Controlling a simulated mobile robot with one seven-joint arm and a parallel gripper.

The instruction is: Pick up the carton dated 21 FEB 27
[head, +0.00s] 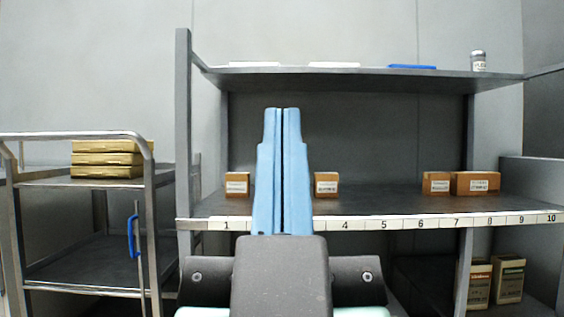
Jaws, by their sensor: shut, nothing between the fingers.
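Several small brown cartons with white labels stand on the middle shelf. One carton (237,185) is left of my gripper, near number 1. Another carton (326,185) is just right of my gripper, near number 4. Two more, a small carton (436,183) and a wider carton (475,183), stand side by side at the right. The print on the labels is too small to read, so I cannot tell which is dated 21 FEB 27. My gripper (282,112) points up in front of the shelf, shut and empty, its blue fingers together. It hides part of the shelf behind it.
A number strip (383,225) runs along the shelf edge. The upper shelf (270,77) holds flat items and a small jar (478,61). A cart (40,183) with stacked yellow boxes (107,159) stands left. Two larger boxes (508,280) stand low right.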

